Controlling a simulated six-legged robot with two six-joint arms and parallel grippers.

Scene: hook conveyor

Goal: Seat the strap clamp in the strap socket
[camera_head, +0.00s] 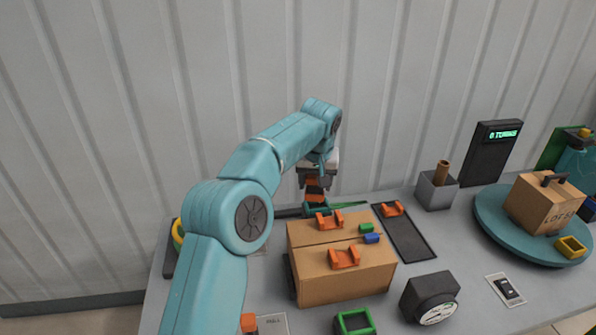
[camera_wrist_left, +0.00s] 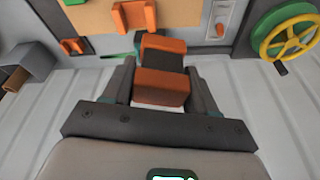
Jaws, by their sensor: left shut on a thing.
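My left gripper (camera_head: 315,186) is behind the cardboard box (camera_head: 350,279), close to the wall. It is shut on an orange block with a dark middle, likely the strap clamp (camera_head: 314,194). In the left wrist view the block (camera_wrist_left: 160,86) sits between the two fingers of the gripper (camera_wrist_left: 158,74). Orange U-shaped brackets stand on the box, one at the back (camera_head: 330,220) and one at the front (camera_head: 344,257). Another orange bracket (camera_head: 392,208) is on a dark strip. I cannot tell which part is the strap socket. My right gripper is not in view.
A teal turntable (camera_head: 490,232) carries a box (camera_head: 545,203) at the right. A grey holder (camera_head: 436,191) and dark display (camera_head: 490,150) stand behind. A black gauge (camera_head: 430,297) and green frame (camera_head: 355,322) are in front. A yellow handwheel (camera_wrist_left: 290,37) shows in the wrist view.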

